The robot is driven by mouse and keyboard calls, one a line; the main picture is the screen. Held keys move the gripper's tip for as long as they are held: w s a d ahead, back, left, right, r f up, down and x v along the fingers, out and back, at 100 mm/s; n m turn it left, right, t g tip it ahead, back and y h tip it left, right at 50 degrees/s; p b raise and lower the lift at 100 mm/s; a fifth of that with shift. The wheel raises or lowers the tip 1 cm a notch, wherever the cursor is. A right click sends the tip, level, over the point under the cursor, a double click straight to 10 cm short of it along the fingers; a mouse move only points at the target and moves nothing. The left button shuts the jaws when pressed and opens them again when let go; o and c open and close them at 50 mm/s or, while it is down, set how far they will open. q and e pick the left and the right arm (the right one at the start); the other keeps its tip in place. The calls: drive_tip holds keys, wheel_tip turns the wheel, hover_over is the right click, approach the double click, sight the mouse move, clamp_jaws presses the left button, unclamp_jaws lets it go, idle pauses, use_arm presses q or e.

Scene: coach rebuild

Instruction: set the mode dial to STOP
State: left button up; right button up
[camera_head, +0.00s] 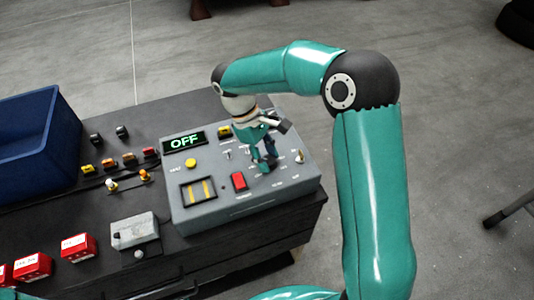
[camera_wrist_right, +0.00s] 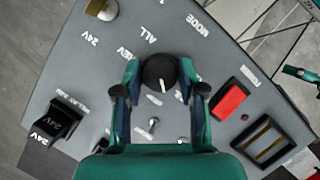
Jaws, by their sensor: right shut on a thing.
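The mode dial (camera_wrist_right: 160,72) is a round black knob with a white pointer line, on the sloping grey control panel (camera_head: 215,210). In the right wrist view it sits between the fingertips of my right gripper (camera_wrist_right: 160,80), which is shut on it. In the head view my right gripper (camera_head: 264,160) reaches down onto the panel and hides the dial. A teal part at the right edge of the wrist view looks like my left gripper (camera_wrist_right: 301,74); its jaws are unclear.
The panel's display (camera_head: 184,141) reads OFF. A red button (camera_head: 239,181), a yellow button (camera_head: 191,164) and a small toggle (camera_wrist_right: 153,124) are near the dial. A blue bin (camera_head: 40,140) and red boxes (camera_head: 78,247) stand left on the dark bench.

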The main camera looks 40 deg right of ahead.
drive_tip(key=m+y, duration=0.2)
drive_tip(key=m, duration=0.3)
drive_tip(key=shift+w+d+p, duration=0.1)
drive_tip(key=shift+d+p, duration=0.05)
drive_tip(key=shift+p, duration=0.2)
drive_tip(key=shift+m, duration=0.4)
drive_tip(key=o, duration=1.1)
drive_tip(key=shift+o, duration=0.2)
drive_tip(key=shift+r, duration=0.1)
drive_tip(key=v, duration=1.1)
drive_tip(key=shift+w+r, duration=0.25)
drive_tip(key=shift+w, duration=0.1)
drive_tip(key=shift+d, duration=0.15)
